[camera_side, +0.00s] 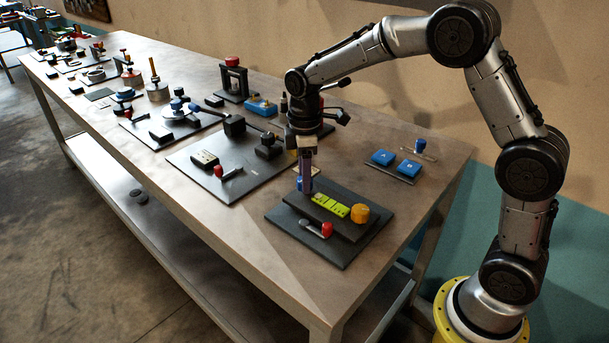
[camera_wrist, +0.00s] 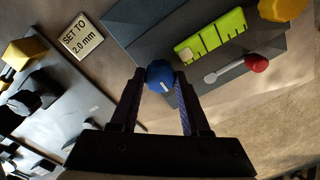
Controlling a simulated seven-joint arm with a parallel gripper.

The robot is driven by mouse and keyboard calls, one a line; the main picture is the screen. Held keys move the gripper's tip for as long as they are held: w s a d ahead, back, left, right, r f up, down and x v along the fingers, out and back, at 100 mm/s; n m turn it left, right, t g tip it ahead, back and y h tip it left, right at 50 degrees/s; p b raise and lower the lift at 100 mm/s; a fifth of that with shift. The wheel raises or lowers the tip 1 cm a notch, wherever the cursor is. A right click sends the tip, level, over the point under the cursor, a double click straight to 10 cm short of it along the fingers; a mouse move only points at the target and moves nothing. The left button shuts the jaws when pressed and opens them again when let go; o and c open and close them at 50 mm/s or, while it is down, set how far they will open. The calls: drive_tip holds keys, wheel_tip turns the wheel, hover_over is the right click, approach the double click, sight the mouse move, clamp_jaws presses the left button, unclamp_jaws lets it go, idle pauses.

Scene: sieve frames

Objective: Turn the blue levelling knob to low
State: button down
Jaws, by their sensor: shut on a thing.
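The blue levelling knob (camera_wrist: 160,77) has a white pointer mark on its top. It sits at the back left corner of a dark stepped plate (camera_side: 378,213), beside a yellow-green level strip (camera_side: 331,205). My gripper (camera_side: 305,187) points down over the knob, and its two fingers (camera_wrist: 157,84) are closed on the knob's sides. In the side view the fingers hide most of the knob (camera_side: 299,183). No low marking is readable around the knob.
A yellow knob (camera_side: 360,213) stands at the plate's right end and a red-tipped lever (camera_side: 327,229) at its front. A "SET TO 2.0 mm" card (camera_wrist: 81,38) lies nearby. Blue blocks (camera_side: 383,157) sit behind. Another dark plate (camera_side: 190,168) with parts is to the left.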

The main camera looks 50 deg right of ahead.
drive_tip(key=shift+r, duration=0.1)
idle(0.4)
drive_tip(key=shift+c, duration=1.9)
unclamp_jaws()
wheel_tip(320, 180, up, 14)
